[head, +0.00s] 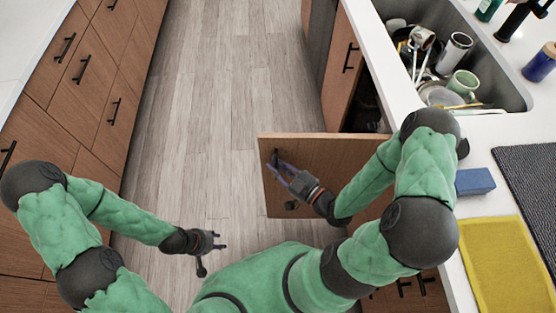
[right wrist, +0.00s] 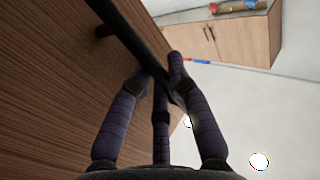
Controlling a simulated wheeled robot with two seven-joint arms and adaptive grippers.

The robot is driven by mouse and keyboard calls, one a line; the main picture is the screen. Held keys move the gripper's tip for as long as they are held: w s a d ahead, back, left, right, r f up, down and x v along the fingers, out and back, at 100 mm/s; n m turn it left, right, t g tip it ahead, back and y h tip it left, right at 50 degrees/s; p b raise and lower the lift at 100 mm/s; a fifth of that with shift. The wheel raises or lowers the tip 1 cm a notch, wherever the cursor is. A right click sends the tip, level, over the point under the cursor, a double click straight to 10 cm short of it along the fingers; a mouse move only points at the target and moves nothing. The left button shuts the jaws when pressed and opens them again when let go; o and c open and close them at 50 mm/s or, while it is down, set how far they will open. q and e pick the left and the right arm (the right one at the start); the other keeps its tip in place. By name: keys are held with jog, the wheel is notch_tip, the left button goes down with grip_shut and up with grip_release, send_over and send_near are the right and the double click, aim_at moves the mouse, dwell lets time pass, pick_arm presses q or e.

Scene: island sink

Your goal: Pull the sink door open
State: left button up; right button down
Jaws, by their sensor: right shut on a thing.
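The brown wooden sink door (head: 335,150) stands swung out from the sink cabinet in the head view, with the dark cabinet opening behind it. Its black bar handle (right wrist: 125,30) runs across the upper part of the right wrist view, close to the wood-grained door face (right wrist: 50,90). My right gripper (head: 280,168) is at the door's outer edge side, shut on the handle; its dark fingers close around the bar in the right wrist view (right wrist: 165,80). My left gripper (head: 221,240) is open and empty above the floor, left of the door and apart from it.
The sink (head: 485,70) holds several dishes and cups. A blue sponge (head: 475,182), a yellow cloth (head: 498,265) and a dark mat (head: 530,185) lie on the counter. Drawers (head: 85,65) line the left side. The wooden floor (head: 215,80) between the cabinets is clear.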

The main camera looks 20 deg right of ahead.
jog(key=shift+s, duration=0.1)
dwell(0.3)
jog(key=c, duration=1.4)
grip_release()
jog(key=shift+v, duration=3.75)
jog(key=shift+a, duration=0.1)
